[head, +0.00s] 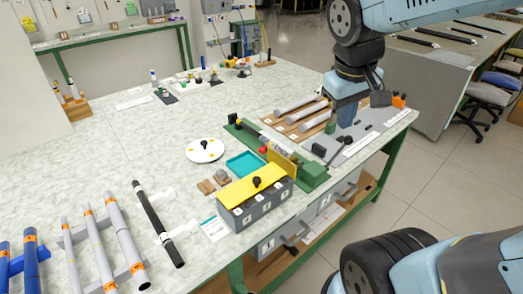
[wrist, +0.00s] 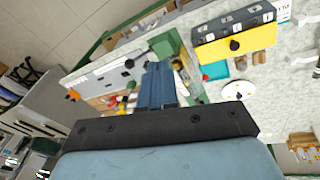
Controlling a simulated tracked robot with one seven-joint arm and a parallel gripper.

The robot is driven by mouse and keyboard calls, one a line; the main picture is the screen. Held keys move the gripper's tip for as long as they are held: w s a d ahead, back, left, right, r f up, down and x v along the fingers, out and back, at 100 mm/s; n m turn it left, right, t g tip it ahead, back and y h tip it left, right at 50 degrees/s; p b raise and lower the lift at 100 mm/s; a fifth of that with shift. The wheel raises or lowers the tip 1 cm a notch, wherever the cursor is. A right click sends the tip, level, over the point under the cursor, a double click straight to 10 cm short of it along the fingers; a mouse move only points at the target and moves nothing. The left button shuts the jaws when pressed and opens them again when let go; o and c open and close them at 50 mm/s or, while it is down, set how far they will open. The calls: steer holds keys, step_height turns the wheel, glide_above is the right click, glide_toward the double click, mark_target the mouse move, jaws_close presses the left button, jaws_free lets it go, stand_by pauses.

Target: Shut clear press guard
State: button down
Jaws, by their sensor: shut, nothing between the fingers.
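A green bench machine (head: 314,175) stands near the table's front edge, with an upright yellowish panel (head: 283,161) beside it. I cannot tell whether this panel is the clear press guard; no other clear guard can be made out. In the wrist view the green machine (wrist: 166,47) is beyond my fingers, partly hidden by them. My gripper (head: 346,118) is shut and empty, pointing down over the right part of the bench, to the right of the machine. Its blue fingers also show in the wrist view (wrist: 158,82).
A grey compartment box (head: 262,211) with a yellow knobbed lid (head: 250,187) stands left of the machine. A teal tray (head: 245,163), a white disc (head: 205,150) and rods on a wooden rack (head: 300,117) are nearby.

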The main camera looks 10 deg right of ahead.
steer(key=w+a+f+n+g+h, duration=0.3)
steer(key=w+f+n+h, duration=0.2)
steer(key=w+f+n, duration=0.1)
steer(key=n+t+h, duration=0.4)
steer(key=n+h, duration=0.3)
steer(key=n, duration=0.3)
glide_toward(279, 150)
steer(key=s+d+r, duration=0.3)
steer(key=d+r, duration=0.1)
steer(key=a+f+n+t, duration=0.6)
steer(key=a+f, duration=0.2)
steer(key=a, duration=0.1)
steer(key=r+x, duration=0.1)
steer(key=x, duration=0.9)
steer(key=shift+w+f, duration=0.35)
steer(key=shift+w, duration=0.1)
